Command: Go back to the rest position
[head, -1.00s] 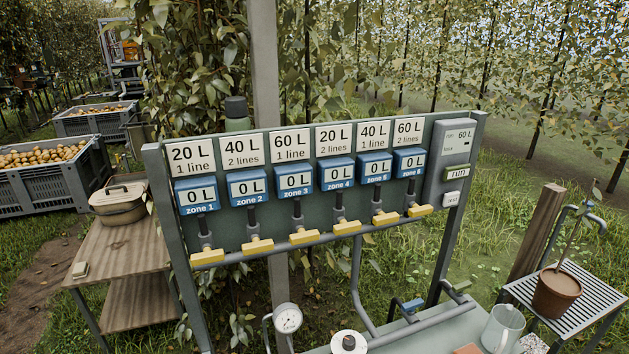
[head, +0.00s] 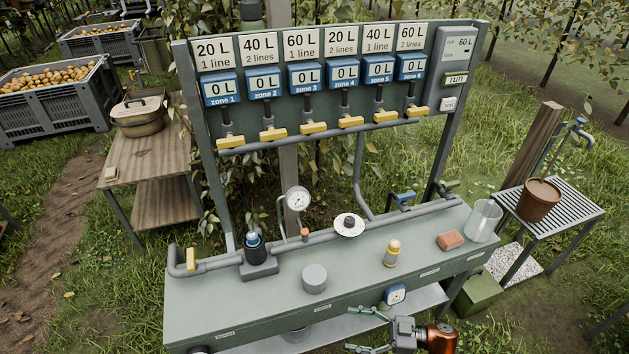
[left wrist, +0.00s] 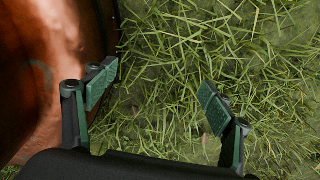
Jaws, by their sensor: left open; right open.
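My right gripper (head: 367,331) is at the bottom of the head view, in front of the bench's front edge. Its green-tipped fingers are spread apart with nothing between them. My left gripper is outside the head view.
On the bench are a black canister (head: 253,248), grey cylinder (head: 314,278), yellow-topped bottle (head: 392,252), brick-red block (head: 451,240) and clear jug (head: 483,220). A wooden side table (head: 150,160) stands left. A slatted stand with a potted plant (head: 539,200) stands right. Grass lies on both sides.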

